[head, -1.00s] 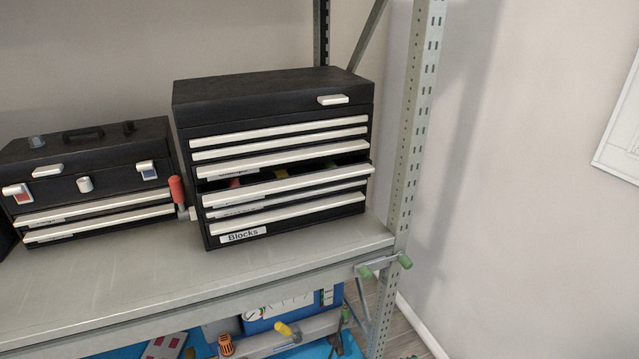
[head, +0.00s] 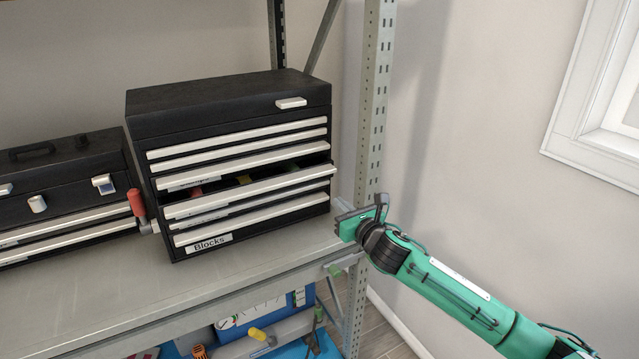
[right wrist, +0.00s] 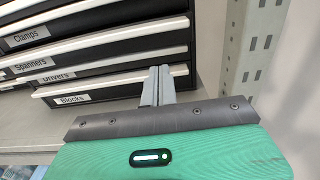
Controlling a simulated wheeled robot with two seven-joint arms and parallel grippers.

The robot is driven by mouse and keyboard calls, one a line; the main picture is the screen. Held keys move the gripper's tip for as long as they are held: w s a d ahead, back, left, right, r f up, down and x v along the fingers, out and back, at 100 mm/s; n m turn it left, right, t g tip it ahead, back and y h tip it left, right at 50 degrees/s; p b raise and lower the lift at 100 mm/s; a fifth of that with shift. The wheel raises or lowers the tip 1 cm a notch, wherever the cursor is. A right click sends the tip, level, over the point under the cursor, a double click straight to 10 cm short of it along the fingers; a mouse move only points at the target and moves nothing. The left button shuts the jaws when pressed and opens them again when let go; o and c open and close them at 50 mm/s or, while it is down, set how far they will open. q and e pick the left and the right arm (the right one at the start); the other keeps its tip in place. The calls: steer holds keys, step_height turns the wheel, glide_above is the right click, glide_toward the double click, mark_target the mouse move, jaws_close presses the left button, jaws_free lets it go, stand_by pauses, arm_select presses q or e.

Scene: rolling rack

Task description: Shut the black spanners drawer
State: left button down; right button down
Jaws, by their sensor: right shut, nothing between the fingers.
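The black spanners drawer (head: 250,190) is part of the tall black tool chest on the shelf. It stands partly open in the head view, with coloured items showing in the gap behind its pale front strip. In the right wrist view its strip (right wrist: 100,39) juts out above the "Spanners" label. My right gripper (head: 342,206) is shut and empty, to the right of the chest near the rack post. In the right wrist view its fingertips (right wrist: 158,72) show in front of the lower right drawers, with no clear contact. My left gripper is not in view.
The other drawers of the tool chest (head: 230,103) look shut. A smaller black toolbox (head: 70,190) and a red-handled tool (head: 137,203) stand to its left. A perforated rack post (head: 371,110) rises at the right. The shelf front (head: 130,305) is mostly clear.

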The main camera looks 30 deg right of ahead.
steer(key=p, duration=0.4)
glide_toward(313, 181)
steer(key=w, duration=0.5)
steer(key=shift+w+r, duration=0.1)
steer(key=shift+w, duration=0.85)
steer(key=w+b, duration=0.1)
steer(key=w, duration=0.2)
steer(key=shift+w, duration=0.4)
steer(key=shift+s, duration=0.1)
